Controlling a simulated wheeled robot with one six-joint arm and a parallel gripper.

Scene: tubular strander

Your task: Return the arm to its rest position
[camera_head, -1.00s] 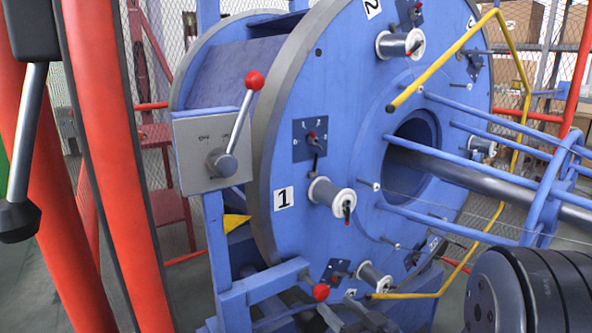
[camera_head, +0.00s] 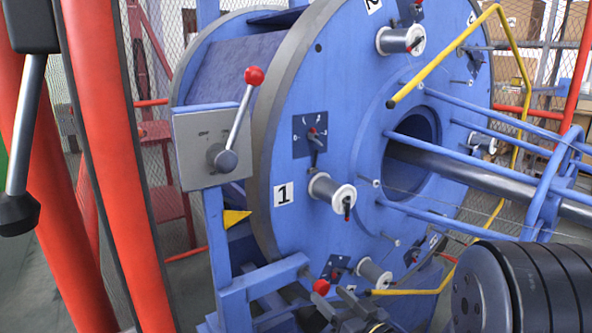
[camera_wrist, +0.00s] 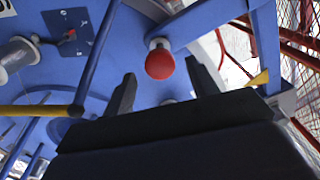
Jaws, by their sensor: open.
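My gripper (camera_wrist: 162,88) is open, with its two dark fingers spread apart and nothing held between them. A red ball knob (camera_wrist: 160,64) shows between and beyond the fingertips in the wrist view. In the head view, my gripper (camera_head: 340,304) is at the bottom edge, close to the red knob (camera_head: 320,287) on the low blue frame. I cannot tell how large the gap is.
The large blue strander drum (camera_head: 350,110) with spools fills the middle. A grey switch box (camera_head: 205,150) with a red-knobbed lever (camera_head: 254,76) stands at left, beside red posts (camera_head: 115,150). A yellow bent bar (camera_head: 450,50) and blue rods (camera_head: 450,140) project from the drum.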

